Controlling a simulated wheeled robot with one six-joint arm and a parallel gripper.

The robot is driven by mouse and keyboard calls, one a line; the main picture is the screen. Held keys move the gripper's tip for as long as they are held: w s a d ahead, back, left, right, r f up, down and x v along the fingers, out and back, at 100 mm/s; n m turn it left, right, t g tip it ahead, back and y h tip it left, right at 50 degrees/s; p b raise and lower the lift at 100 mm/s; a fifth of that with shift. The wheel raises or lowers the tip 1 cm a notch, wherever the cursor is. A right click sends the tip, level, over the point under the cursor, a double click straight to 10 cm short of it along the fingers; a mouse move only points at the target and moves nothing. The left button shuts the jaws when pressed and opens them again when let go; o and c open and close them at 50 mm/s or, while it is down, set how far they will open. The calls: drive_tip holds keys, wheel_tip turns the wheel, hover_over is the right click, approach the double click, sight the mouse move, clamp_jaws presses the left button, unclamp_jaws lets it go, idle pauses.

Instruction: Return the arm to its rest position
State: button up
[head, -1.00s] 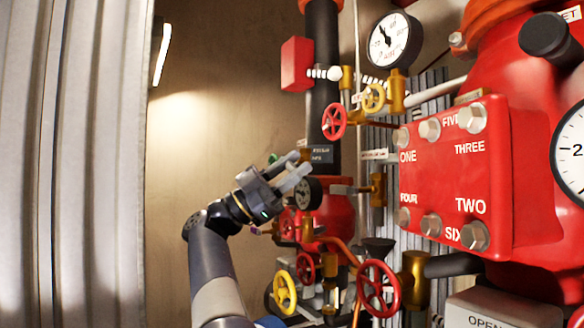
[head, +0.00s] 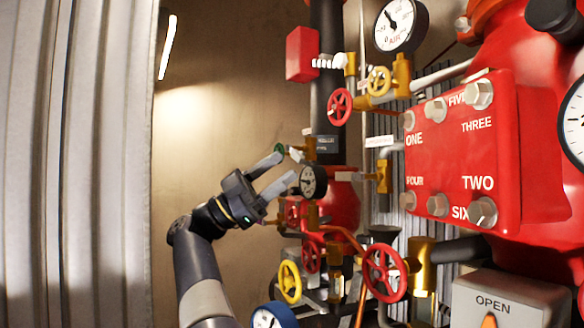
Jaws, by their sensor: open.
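My gripper (head: 284,170) is in the middle of the head view, at the end of my raised arm. Its two pale fingers are spread apart and point up and right. Nothing shows between them. I cannot tell whether a finger touches either. My arm comes up from the bottom of the view, bent at the elbow.
Red valve wheels (head: 384,272) and a yellow wheel (head: 289,282) sit below and right of my gripper. A red bolted cover plate (head: 465,155) fills the right. A corrugated panel (head: 75,160) stands at left. The tan wall between is clear.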

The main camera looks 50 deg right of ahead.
sight(295, 156)
drive_tip(key=shift+v, duration=1.15)
drive_tip(key=p+x, duration=0.2)
drive_tip(key=x, duration=0.5)
drive_tip(key=shift+s+r, duration=0.1)
drive_tip(key=shift+r, duration=0.1)
drive_tip(key=shift+s+d, duration=0.15)
drive_tip(key=shift+d, duration=0.05)
drive_tip(key=shift+a+n+t+h+b, duration=0.1)
drive_tip(key=shift+n+t+h+b, duration=0.3)
drive_tip(key=shift+n+h, duration=0.3)
drive_tip(key=shift+r+n, duration=0.1)
drive_tip(key=shift+n, duration=0.2)
